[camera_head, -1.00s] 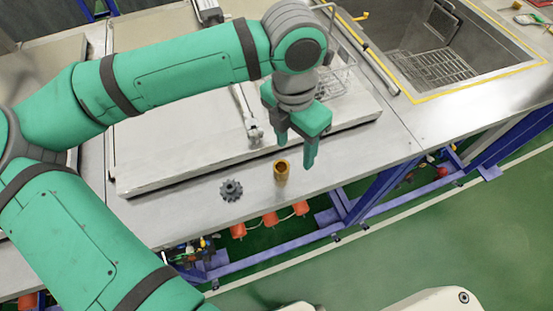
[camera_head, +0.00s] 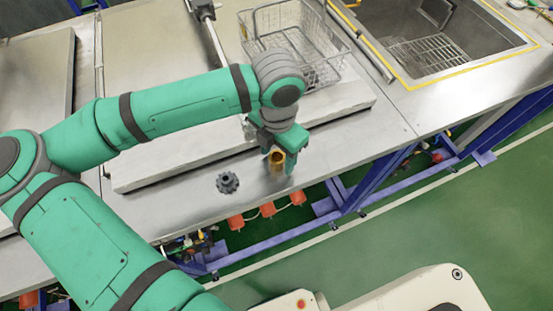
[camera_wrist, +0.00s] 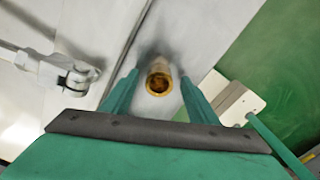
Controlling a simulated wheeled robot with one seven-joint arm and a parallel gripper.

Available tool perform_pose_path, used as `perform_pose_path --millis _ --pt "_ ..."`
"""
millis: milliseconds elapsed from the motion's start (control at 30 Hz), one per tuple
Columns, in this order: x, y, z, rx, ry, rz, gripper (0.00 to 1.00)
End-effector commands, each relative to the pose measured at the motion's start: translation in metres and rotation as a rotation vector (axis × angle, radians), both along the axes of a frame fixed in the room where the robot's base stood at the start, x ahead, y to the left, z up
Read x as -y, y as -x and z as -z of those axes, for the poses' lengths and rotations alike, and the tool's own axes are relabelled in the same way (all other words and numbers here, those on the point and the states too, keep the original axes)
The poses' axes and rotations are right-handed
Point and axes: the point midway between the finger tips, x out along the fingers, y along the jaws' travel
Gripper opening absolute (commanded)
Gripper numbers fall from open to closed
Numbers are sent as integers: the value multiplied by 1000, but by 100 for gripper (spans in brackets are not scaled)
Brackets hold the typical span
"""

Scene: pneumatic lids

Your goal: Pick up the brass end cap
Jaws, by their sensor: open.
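The brass end cap (camera_head: 277,160) is a small golden hollow cylinder. It stands upright on the steel bench top near the front edge. My gripper (camera_head: 279,168) is down at the cap, with one finger on its right side in the head view; the other finger is mostly hidden. In the wrist view, the cap (camera_wrist: 160,78) shows its open round end between the two green fingers of my gripper (camera_wrist: 158,90). The fingers are open, with a gap on each side of the cap.
A dark toothed gear (camera_head: 228,182) lies on the bench left of the cap. A raised steel lid (camera_head: 180,165) with a rod (camera_head: 214,40) lies behind. A wire basket (camera_head: 290,40) and a sink (camera_head: 430,45) are farther back. The bench's front edge is close.

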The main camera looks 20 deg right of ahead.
Motion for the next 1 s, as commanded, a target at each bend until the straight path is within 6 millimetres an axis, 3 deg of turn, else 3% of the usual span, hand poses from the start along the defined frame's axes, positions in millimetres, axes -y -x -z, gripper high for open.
perform_pose_path --millis 133,367,600,1000 --pt "0 0 10 -1 0 0 54" --pt "-1 -1 11 1 0 -3 54" --pt "-1 -1 11 0 1 -3 0" --pt "0 -1 5 3 1 -1 0"
